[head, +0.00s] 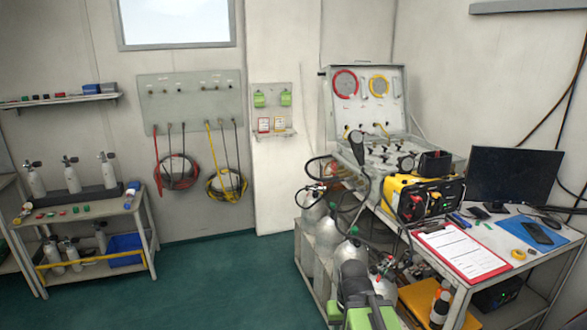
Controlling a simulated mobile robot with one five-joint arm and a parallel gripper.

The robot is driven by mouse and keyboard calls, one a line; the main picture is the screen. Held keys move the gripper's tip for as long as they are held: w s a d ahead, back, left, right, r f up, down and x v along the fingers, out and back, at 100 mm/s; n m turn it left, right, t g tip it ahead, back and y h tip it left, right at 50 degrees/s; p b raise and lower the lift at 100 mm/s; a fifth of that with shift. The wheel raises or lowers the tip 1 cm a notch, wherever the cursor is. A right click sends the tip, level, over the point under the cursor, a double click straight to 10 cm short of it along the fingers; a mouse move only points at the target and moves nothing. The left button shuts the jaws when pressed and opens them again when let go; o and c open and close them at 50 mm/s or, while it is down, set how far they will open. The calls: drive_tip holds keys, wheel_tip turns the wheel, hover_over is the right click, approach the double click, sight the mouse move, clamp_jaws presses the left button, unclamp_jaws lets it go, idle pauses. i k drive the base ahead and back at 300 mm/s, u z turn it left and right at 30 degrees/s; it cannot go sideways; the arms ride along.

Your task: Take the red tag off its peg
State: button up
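A small tag with a red border (264,125) hangs on a pale wall board (271,88) in the middle of the head view. A similar tag with a yellow border (279,124) hangs just to its right. The pegs themselves are too small to make out. A green and dark grey part of my arm (354,290) shows at the bottom centre, far from the tags and in front of the gas cylinders. I cannot make out separate fingertips there, nor whether they are open or shut.
Two green items (258,100) sit above the tags, and a narrow ledge (275,134) is below them. Hoses hang on a grey panel (190,98) to the left. A cluttered workbench (478,288) and cylinders (328,238) block the right. The green floor (215,285) is clear at centre left.

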sight(334, 166)
drive_tip(key=u, duration=0.25)
drive_tip(key=i, duration=1.15)
drive_tip(key=u, duration=0.4)
drive_tip(key=i, duration=1.1)
drive_tip(key=u, duration=0.25)
drive_tip(key=i, duration=1.55)
drive_tip(key=u, duration=0.15)
